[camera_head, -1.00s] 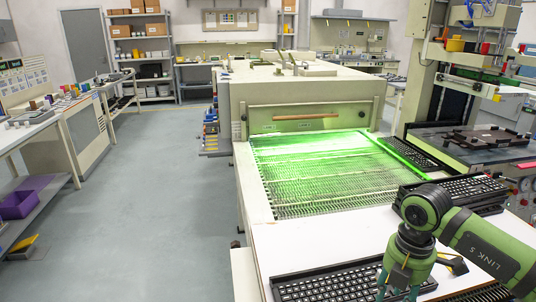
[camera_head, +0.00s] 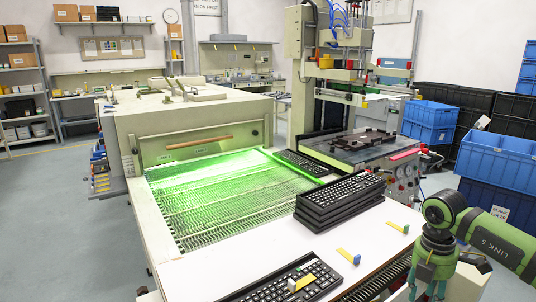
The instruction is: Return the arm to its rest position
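My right arm, green with a "LINK 5" label, enters from the right edge. Its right gripper (camera_head: 427,290) points down at the bottom of the picture, over the white table's (camera_head: 305,252) right edge. The fingertips are cut off by the frame, so I cannot tell its opening, and no held object shows. My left gripper is not in view.
A stack of keyboards (camera_head: 340,203) stands on the table beside the green-lit conveyor (camera_head: 205,205). A printing machine (camera_head: 345,60) stands behind. Blue crates (camera_head: 498,160) stand at the right.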

